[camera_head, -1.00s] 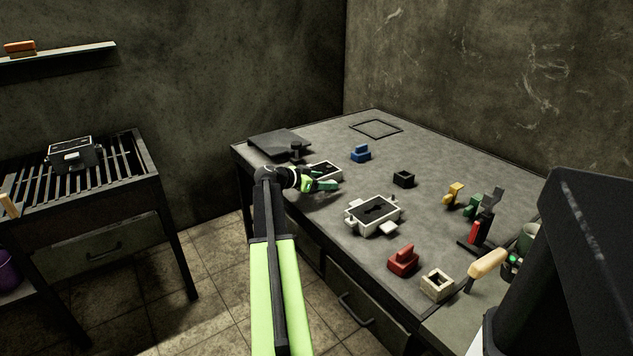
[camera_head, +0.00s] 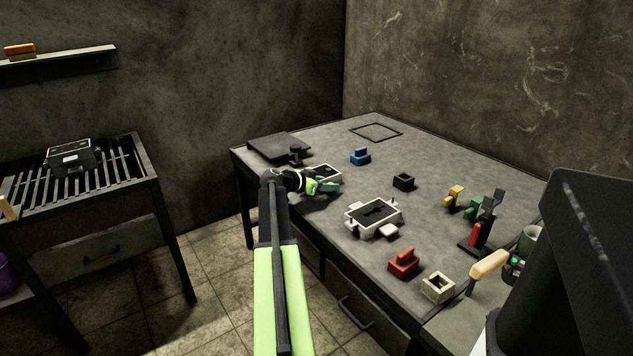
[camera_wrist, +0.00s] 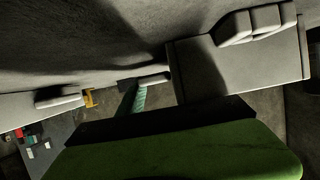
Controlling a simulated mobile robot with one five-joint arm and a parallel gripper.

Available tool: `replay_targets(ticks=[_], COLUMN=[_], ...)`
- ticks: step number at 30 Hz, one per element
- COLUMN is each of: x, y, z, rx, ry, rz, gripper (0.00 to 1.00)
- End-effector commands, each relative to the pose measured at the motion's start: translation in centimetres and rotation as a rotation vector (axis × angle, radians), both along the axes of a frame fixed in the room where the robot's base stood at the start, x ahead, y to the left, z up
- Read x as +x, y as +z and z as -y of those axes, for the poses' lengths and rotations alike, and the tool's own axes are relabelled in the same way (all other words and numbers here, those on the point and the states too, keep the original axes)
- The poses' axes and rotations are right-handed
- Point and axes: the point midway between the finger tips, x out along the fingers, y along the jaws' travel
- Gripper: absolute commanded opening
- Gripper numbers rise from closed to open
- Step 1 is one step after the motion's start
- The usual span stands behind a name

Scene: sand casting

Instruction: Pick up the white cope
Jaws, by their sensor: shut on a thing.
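The white cope (camera_head: 326,172), a small pale box with a dark top, is near the table's left edge in the head view. My gripper (camera_head: 322,186) is at its near side, shut on it. The gripper covers part of the cope, and the exact contact is too small to see. In the wrist view, a large pale block (camera_wrist: 238,72) with a raised lug, probably the cope, fills the upper right beside a teal finger. I cannot tell whether the cope is clear of the table.
A larger white flask (camera_head: 358,223) with upright pins stands to the right on the table (camera_head: 440,175). A blue block (camera_head: 361,156), a black box (camera_head: 403,182) and a red block (camera_head: 403,262) lie around it. A dark plate (camera_head: 276,145) lies behind my gripper.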

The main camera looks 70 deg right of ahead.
Motion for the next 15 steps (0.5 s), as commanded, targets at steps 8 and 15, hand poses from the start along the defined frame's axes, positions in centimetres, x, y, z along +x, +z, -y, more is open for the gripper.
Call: replay_targets(ticks=[8,15], x=[0.1,0.2], y=[0.1,1.1], z=[0.0,0.0], rx=[-0.003,-0.003], ry=[0.002,0.002], rz=[0.001,0.001], gripper=[0.0,0.0])
